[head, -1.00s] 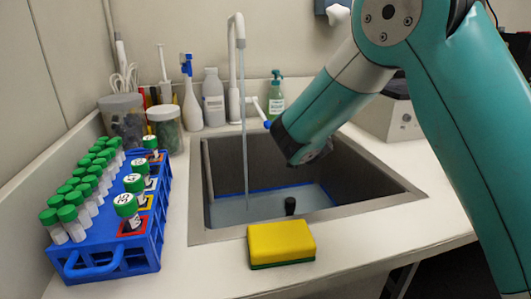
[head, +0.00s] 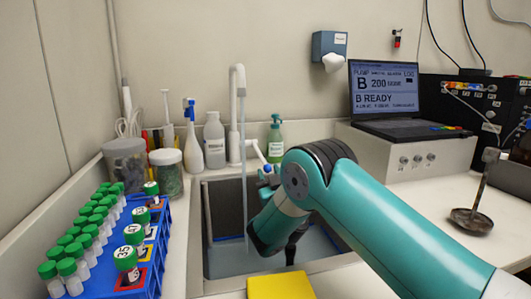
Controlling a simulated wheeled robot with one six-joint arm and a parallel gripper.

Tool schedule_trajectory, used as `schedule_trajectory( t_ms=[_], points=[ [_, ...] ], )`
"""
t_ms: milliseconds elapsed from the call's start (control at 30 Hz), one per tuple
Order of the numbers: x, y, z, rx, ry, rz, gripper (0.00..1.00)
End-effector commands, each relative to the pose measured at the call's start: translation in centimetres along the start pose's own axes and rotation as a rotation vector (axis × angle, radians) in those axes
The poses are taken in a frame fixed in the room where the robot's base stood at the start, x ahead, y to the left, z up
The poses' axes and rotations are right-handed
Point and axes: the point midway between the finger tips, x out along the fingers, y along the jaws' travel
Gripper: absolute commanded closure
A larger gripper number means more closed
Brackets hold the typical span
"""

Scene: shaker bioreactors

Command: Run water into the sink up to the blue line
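The sink (head: 196,225) is partly hidden by my arm. A thin stream of water (head: 244,170) runs from the tall white tap (head: 236,110) into it. Water (head: 225,262) stands in the basin. A short piece of the blue line (head: 228,238) shows on the back wall, with the water surface close below it; the exact gap is hard to tell. The tap's lever (head: 260,152) with a blue tip sticks out to the right. My wrist is over the sink near the lever. My gripper is mostly hidden by my arm, so its fingers and any contact with the lever are unclear.
A yellow sponge (head: 281,287) lies at the sink's front edge. A blue rack (head: 150,262) of green-capped tubes stands left. Bottles and jars line the back. A laptop (head: 385,95) sits on a grey box (head: 400,150) at right.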

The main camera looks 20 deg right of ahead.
Motion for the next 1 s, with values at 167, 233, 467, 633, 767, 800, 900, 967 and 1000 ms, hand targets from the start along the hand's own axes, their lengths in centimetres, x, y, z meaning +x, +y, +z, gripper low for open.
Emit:
schedule_trajectory(
  t_ms=[167,233,467,633,767,800,900,967,1000],
  points=[
    [1.5,0.2,-0.7,0.0,-0.001,0.0,0.61],
    [1.9,0.2,-0.6,0.001,0.0,0.001,0.61],
    [3.5,0.2,-0.2,0.001,-0.001,0.002,0.61],
    [3.9,0.1,0.0,0.0,0.0,0.001,0.61],
    [3.9,0.0,0.1,0.0,0.0,0.0,0.61],
    [3.9,0.0,0.1,0.0,0.0,0.0,0.61],
    [3.9,0.0,0.1,0.0,0.0,0.0,0.65],
    [3.9,0.0,0.1,0.0,0.0,0.0,0.79],
    [3.9,0.0,0.0,0.0,0.0,0.0,0.88]
  ],
)
